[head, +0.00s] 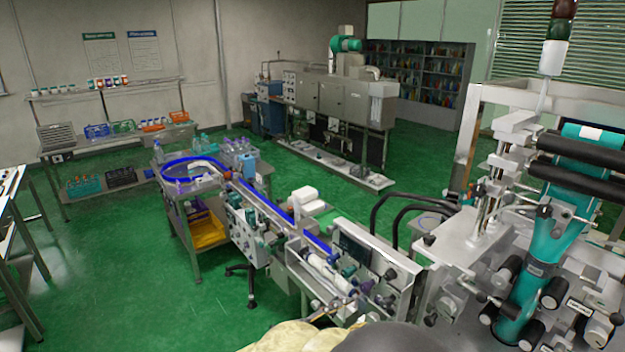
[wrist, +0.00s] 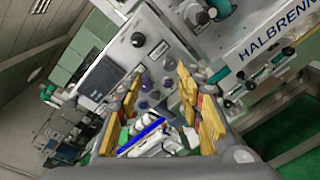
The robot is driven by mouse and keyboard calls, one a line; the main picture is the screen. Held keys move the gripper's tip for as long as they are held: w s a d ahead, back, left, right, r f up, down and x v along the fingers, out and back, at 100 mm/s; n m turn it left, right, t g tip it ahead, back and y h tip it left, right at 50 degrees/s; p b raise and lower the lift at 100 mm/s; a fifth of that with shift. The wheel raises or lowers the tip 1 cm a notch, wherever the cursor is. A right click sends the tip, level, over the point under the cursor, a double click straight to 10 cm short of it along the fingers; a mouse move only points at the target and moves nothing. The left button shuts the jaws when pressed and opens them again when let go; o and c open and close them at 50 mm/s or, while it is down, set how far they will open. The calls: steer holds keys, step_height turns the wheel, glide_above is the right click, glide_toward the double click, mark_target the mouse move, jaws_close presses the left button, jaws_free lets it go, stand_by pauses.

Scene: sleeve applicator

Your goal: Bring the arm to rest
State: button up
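My gripper (wrist: 161,98) shows in the wrist view, with yellow-orange pads on its two fingers. The fingers are well apart and nothing is held between them. Through the gap I see part of the machine, with dark knobs (wrist: 146,84) and a blue-and-white conveyor section (wrist: 143,135) beyond the fingers. The wrist view is tilted. In the head view the gripper cannot be made out; rounded grey and pale yellow shapes at the bottom edge are cut off by the frame.
The sleeve applicator (head: 560,215) stands close at the right. A conveyor (head: 270,212) with a blue guide runs from it toward the back left, by a yellow crate (head: 207,232). Shelves (head: 110,140) line the left wall. Green floor (head: 130,260) is open at left.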

steer(key=s+d+f+m+g+y+b, duration=0.2)
steer(key=s+f+m+g+y+b, duration=0.25)
steer(key=s, duration=0.45)
steer(key=s+d+f+m+g+y+b, duration=0.15)
steer(key=s+f+m+g+y, duration=0.3)
steer(key=s+f, duration=0.45)
steer(key=s+d+r+m+t+y+b, duration=0.4)
steer(key=m+b, duration=0.3)
steer(key=b, duration=0.2)
steer(key=shift+s+d+r+m+t+y, duration=0.3)
steer(key=shift+d+t, duration=0.2)
steer(key=shift+d, duration=0.3)
steer(key=shift+o, duration=0.5)
steer(key=shift+r, duration=0.1)
